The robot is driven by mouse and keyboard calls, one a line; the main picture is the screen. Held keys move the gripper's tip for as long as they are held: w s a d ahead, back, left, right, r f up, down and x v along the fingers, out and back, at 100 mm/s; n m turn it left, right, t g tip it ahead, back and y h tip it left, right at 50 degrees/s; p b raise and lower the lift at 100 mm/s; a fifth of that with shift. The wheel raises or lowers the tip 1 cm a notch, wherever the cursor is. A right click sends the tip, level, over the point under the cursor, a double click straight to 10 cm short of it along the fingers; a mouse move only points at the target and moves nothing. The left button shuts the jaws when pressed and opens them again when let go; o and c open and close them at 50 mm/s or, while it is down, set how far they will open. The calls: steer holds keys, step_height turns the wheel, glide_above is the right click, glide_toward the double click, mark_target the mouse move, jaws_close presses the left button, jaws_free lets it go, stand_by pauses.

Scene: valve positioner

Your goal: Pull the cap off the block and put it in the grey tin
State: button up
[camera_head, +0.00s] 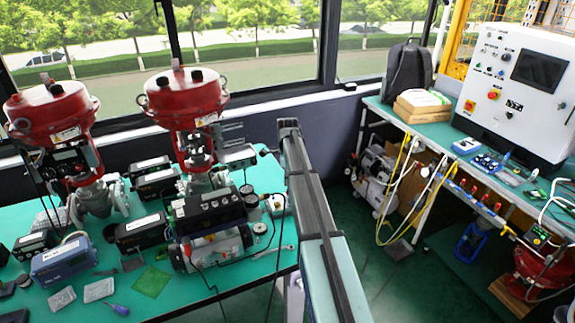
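I cannot pick out the cap, the block or the grey tin with certainty. Two small flat grey pieces, one (62,298) and another (98,290), lie at the front left of the green table (262,262). A black device (208,212) with several knobs sits on the valve at the table's middle. A blue-grey box (63,261) stands at the left. My gripper is not in view.
Two red-topped valves, one (183,97) and another (50,112), stand on the table. A long grey beam (312,205) runs along its right side. A right-hand bench holds a white control cabinet (515,85). Dark green floor (375,285) lies between.

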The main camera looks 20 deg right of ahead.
steer(key=shift+f+p, duration=0.5)
steer(key=shift+f, duration=2.2)
steer(key=c, duration=0.6)
